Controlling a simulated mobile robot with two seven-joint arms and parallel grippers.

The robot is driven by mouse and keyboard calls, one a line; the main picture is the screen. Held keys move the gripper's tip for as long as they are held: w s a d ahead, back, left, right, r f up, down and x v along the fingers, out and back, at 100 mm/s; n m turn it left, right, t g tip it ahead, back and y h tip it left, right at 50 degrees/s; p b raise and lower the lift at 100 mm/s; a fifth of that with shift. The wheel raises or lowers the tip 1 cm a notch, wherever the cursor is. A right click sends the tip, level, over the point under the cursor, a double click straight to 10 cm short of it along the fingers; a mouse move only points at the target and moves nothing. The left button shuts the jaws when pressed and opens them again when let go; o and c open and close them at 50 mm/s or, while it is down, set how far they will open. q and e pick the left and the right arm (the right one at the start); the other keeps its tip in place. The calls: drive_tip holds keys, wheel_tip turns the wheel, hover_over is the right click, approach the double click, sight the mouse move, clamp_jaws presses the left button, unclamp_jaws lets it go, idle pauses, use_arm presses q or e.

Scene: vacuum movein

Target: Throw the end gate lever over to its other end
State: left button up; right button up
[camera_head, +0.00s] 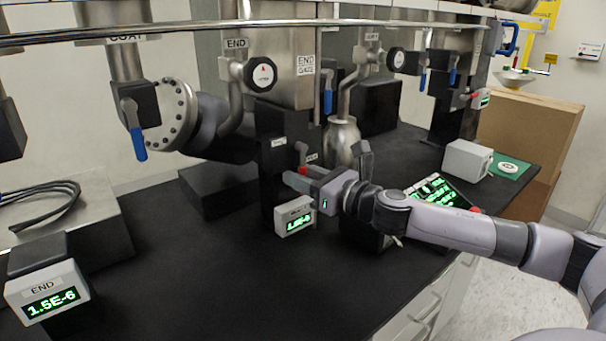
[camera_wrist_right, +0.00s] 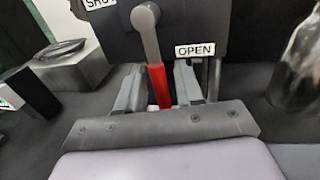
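The end gate lever is a grey arm with a red grip (camera_wrist_right: 158,85). It hangs from a pivot on a dark block and points down, tilted slightly right, between a SHUT label (camera_wrist_right: 100,4) on the left and an OPEN label (camera_wrist_right: 195,50) on the right. In the head view its red tip (camera_head: 303,171) shows just above my right gripper (camera_head: 300,181). In the right wrist view my right gripper (camera_wrist_right: 158,88) has its fingers apart, one on each side of the red grip, with gaps visible. My left gripper is in neither view.
A display box (camera_head: 295,217) stands just below my right gripper. An END gauge reading 1.5E-6 (camera_head: 47,293) is at the front left. A green-lit keypad (camera_head: 438,191) and white box (camera_head: 467,160) are to the right. The black bench top (camera_head: 190,270) is clear in front.

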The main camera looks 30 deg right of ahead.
clamp_jaws()
drive_tip(key=shift+a+m, duration=0.15)
drive_tip(key=shift+m, duration=0.15)
drive_tip(key=shift+a+m, duration=0.5)
drive_tip(key=shift+m, duration=0.3)
drive_tip(key=a+r+m+t+h+p, duration=0.3)
drive_tip(key=r+m, duration=0.3)
drive_tip(key=m, duration=1.3)
drive_tip(key=shift+s+a+r+h+p, duration=0.25)
drive_tip(key=shift+a+r+h+p, duration=0.15)
drive_tip(key=shift+a+h+p, duration=0.25)
